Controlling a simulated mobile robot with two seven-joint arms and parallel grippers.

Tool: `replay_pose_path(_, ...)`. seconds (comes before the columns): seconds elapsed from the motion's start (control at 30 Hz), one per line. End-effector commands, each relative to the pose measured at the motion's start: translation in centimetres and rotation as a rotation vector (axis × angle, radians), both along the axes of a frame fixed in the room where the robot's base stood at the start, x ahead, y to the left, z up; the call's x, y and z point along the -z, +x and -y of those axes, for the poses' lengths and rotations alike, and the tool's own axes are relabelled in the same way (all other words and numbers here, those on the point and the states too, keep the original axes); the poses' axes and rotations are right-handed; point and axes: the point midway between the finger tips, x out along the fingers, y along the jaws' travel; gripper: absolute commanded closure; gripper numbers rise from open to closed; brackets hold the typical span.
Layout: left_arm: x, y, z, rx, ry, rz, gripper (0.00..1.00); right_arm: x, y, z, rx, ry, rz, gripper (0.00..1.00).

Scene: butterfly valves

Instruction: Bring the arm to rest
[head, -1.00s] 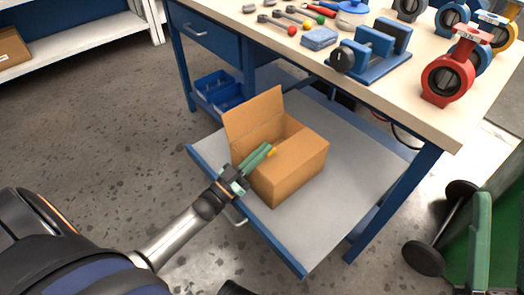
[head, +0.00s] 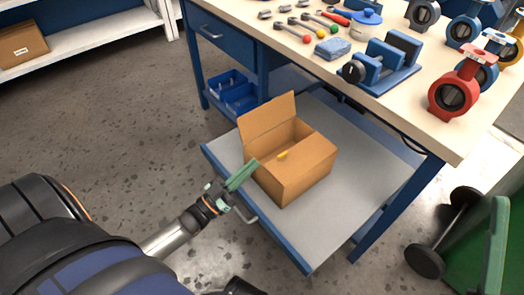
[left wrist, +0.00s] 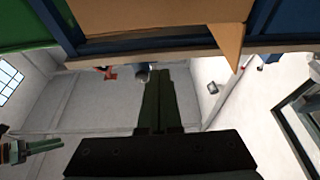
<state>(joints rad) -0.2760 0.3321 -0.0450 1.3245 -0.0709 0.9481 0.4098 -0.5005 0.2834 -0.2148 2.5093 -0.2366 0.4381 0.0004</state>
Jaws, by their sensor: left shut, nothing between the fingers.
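My left gripper (head: 243,174) reaches in from the left in the head view. Its green fingers are shut with nothing between them, just in front of the open cardboard box and at the left edge of the lower shelf. In the left wrist view the closed fingers (left wrist: 158,100) point up the middle of the picture, with part of the cardboard (left wrist: 150,22) above them.
The cardboard box (head: 305,170) stands on the grey lower shelf (head: 345,205) with a flap raised and a small yellow thing (head: 283,155) inside. The workbench (head: 400,95) above carries tools, a vise and valves. A green wheeled cart (head: 490,250) stands at right. Floor at left is clear.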

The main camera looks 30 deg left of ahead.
Motion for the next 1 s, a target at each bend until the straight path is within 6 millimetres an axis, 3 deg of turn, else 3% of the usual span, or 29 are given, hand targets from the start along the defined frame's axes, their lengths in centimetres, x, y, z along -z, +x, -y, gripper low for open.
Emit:
replay_pose_path(0.33,0.2,-1.0,-0.4,0.0,0.002,0.004,1.0,0.0,0.0,0.0,0.003,0.003,-0.003,0.6)
replay_pose_path(0.47,-0.9,-0.8,0.6,0.011,0.011,0.024,1.0,0.0,0.0,0.1,0.003,0.004,-0.004,0.6)
replay_pose_path(0.57,-3.5,-0.7,2.8,0.032,0.037,0.07,1.0,0.0,0.0,0.0,0.003,0.003,-0.003,0.6)
replay_pose_path(0.73,-10.8,-1.5,8.1,0.066,0.103,0.196,1.0,0.0,0.0,0.0,0.002,0.002,-0.002,0.6)
replay_pose_path(0.9,-18.9,-3.8,12.3,0.067,0.157,0.329,1.0,-0.1,0.0,0.0,0.001,0.002,-0.001,0.6)
replay_pose_path(1.0,-22.8,-5.4,13.7,0.055,0.178,0.394,1.0,-0.1,0.0,0.0,0.001,0.002,-0.001,0.6)
